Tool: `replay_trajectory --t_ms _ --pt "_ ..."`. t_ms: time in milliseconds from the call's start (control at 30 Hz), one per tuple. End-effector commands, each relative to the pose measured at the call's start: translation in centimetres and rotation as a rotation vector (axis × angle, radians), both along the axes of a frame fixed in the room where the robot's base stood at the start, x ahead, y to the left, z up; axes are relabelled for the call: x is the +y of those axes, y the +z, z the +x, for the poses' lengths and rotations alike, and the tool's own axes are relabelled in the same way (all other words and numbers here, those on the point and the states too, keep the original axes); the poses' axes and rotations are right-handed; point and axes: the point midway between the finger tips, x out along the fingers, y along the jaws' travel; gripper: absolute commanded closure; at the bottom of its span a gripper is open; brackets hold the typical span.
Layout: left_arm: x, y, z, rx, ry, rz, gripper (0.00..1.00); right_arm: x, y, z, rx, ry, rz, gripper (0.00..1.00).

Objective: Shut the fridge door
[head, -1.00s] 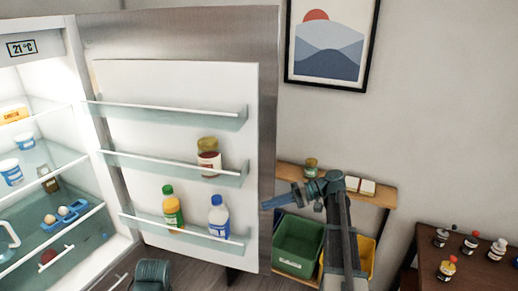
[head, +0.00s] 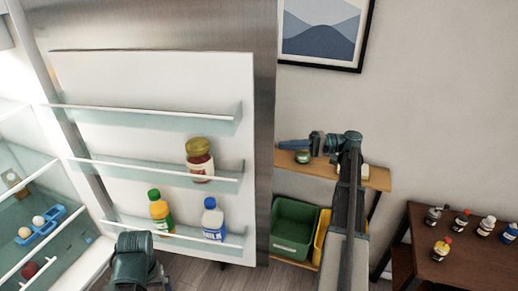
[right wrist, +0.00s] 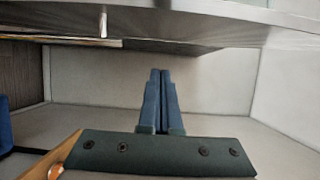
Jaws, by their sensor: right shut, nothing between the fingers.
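The fridge door (head: 262,120) stands wide open in the head view, its white inner side and shelves facing me. Its steel free edge is toward the picture's right. The fridge interior (head: 30,215) is lit and exposed at the left. My right gripper (head: 284,144) points left, just right of the door's free edge; I cannot tell whether it touches. In the right wrist view its fingers (right wrist: 160,73) are shut and empty, below a grey edge that is probably the door. Part of my left arm shows at the bottom, but its gripper is out of view.
Door shelves hold a jar (head: 199,159), a yellow-green bottle (head: 160,212) and a blue-white bottle (head: 213,219). A wooden shelf (head: 318,178) with green and yellow bins (head: 294,228) stands behind my right arm. A dark table (head: 465,262) with several small bottles is at the right.

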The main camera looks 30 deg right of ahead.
Motion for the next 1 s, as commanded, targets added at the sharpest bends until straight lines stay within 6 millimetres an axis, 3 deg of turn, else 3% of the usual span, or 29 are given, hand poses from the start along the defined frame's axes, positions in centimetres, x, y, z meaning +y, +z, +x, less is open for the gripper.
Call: replay_trajectory --t_ms 567,700,1000 --pt "0.0 0.0 0.0 0.000 0.000 0.000 0.00 9.3 0.0 4.2 0.000 0.004 -0.001 1.00" --pt "0.0 0.0 0.0 0.000 0.000 0.000 0.00 10.5 0.0 2.3 0.000 0.000 -0.001 1.00" --pt "0.0 0.0 0.0 0.000 0.000 0.000 0.00 11.5 0.0 1.1 0.000 0.000 -0.001 1.00"
